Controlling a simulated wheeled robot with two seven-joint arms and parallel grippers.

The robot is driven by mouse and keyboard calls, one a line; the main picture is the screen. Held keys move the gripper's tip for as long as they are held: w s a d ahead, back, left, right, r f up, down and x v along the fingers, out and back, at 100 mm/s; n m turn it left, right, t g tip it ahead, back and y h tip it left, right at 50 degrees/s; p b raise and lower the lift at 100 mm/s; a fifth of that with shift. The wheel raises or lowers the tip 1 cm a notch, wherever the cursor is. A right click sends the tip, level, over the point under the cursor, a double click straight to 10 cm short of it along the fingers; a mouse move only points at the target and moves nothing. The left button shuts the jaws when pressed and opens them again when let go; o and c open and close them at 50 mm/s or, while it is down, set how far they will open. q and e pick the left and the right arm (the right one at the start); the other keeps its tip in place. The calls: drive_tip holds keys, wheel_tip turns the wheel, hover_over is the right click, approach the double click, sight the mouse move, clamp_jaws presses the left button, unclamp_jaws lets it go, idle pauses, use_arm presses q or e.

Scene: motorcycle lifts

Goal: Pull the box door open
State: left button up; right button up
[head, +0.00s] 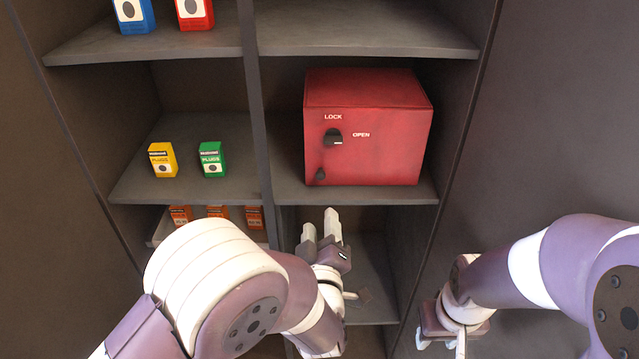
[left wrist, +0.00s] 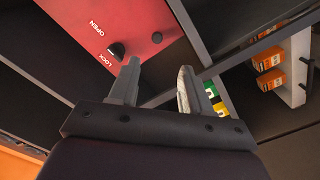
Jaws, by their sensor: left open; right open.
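A red box (head: 385,145) stands on the middle shelf of the right-hand column, its front face showing the words LOCK and OPEN. A black knob (head: 334,137) sits between the words, its light mark toward OPEN. A smaller black knob (head: 320,174) is at the front's lower left. The door looks shut. My left gripper (head: 320,222) is open and empty, below the box and apart from it. In the left wrist view the fingers (left wrist: 157,85) point toward the box front (left wrist: 112,30) and its shelf edge. My right gripper (head: 440,338) is at the lower right, away from the box.
A yellow plug box (head: 163,160) and a green plug box (head: 212,159) stand on the shelf to the left. Blue (head: 134,15) and red (head: 194,14) packs are above, orange packs (head: 217,212) below. A vertical divider (head: 256,120) separates the columns. Shelf space beside the box is narrow.

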sight(320, 178)
use_arm(q)
drive_tip(key=w, duration=0.4)
drive_tip(key=w+p, duration=0.1)
drive_tip(key=w, duration=0.7)
drive_tip(key=shift+w+a+r+p, duration=0.2)
drive_tip(key=shift+w+a+p, duration=0.1)
drive_tip(key=shift+w+p, duration=0.1)
clamp_jaws()
drive_tip(key=shift+s, duration=0.1)
